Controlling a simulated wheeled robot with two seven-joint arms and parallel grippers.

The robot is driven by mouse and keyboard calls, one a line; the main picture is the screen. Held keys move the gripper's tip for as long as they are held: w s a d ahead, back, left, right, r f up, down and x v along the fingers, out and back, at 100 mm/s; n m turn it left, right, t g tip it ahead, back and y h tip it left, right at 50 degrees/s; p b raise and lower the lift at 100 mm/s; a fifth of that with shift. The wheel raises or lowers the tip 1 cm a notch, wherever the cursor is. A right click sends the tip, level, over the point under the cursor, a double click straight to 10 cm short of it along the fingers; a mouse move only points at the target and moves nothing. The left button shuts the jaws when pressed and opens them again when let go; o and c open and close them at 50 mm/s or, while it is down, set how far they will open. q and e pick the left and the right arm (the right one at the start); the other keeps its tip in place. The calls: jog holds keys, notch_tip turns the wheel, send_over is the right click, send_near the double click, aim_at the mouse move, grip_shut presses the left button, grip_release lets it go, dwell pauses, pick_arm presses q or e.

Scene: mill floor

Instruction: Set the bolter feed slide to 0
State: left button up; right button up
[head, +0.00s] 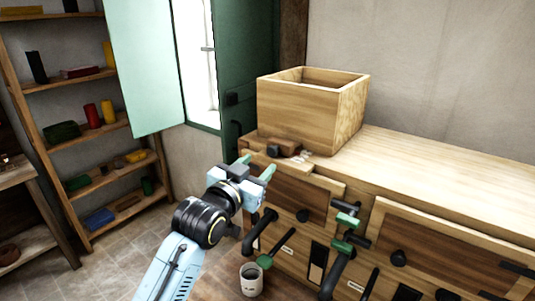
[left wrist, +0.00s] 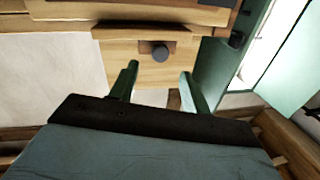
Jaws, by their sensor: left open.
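A wooden slide piece with a dark knob (head: 285,148) sits on the bench top at the foot of the open wooden box, with small pale marks beside it. I take it to be the feed slide; its reading is too small to make out. My left gripper (head: 256,167) is open and empty, just in front of the bench's near left corner, left of and below that knob. In the left wrist view, a dark round knob (left wrist: 160,50) on a wooden panel lies beyond the open fingers (left wrist: 158,88), apart from them. My right gripper is not in view.
The open wooden box (head: 300,105) stands on the bench (head: 440,165). Dark levers and green handles (head: 347,218) stick out from the bench front. A cup (head: 251,280) is below. A green shutter (head: 145,65) and shelves (head: 90,85) are left. The bench top to the right is clear.

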aim_at(271, 152)
pick_arm(q)
jog(key=shift+p+x, duration=0.3)
jog(key=shift+x, duration=2.7)
grip_shut()
jog(key=shift+w, duration=0.1)
